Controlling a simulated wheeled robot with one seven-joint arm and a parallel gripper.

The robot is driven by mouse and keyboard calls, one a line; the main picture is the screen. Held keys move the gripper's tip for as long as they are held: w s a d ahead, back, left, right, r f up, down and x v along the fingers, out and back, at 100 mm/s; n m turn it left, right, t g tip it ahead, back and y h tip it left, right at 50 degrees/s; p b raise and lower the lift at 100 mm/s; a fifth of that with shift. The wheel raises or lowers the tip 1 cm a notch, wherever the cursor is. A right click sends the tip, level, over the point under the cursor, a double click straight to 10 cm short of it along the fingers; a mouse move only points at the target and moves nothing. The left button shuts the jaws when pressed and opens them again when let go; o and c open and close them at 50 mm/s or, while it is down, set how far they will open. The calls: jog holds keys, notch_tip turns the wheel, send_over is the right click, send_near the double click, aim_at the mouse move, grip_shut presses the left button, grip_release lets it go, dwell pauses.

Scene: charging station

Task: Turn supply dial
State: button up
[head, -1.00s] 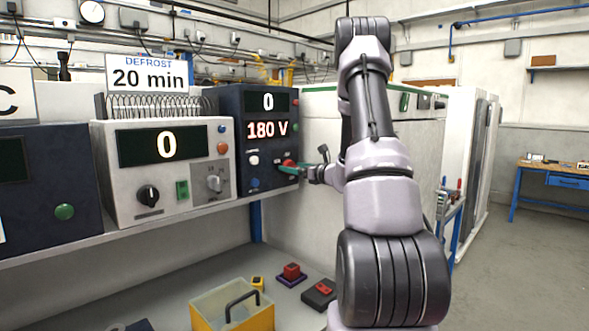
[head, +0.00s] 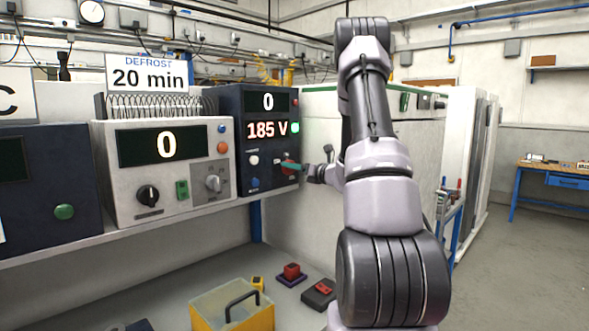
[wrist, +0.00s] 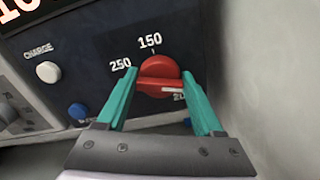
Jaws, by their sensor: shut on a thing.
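The supply dial (wrist: 158,78) is a red round knob with a raised bar, on the dark blue supply unit (head: 226,150). In the wrist view it has the marks 150 and 250 around it, and a third mark is partly hidden by my finger. My gripper (wrist: 160,90) has teal fingers on both sides of the knob and is shut on it. In the head view my gripper (head: 291,166) reaches the unit's right side and hides much of the dial. The unit's display (head: 268,130) reads 185 V, with a 0 above it. A green lamp (head: 295,128) glows beside the display.
A white CHARGE button (wrist: 48,72) and a blue button (wrist: 78,111) sit left of the dial. A grey unit (head: 165,165) showing 0 stands to the left. A yellow box (head: 205,318) lies below the shelf.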

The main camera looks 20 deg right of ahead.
jog(key=shift+m, duration=0.9)
jog(key=o, duration=1.4)
jog(key=shift+c, duration=0.2)
jog(key=v, duration=1)
jog(key=shift+s+d, duration=0.2)
jog(key=shift+s, duration=0.15)
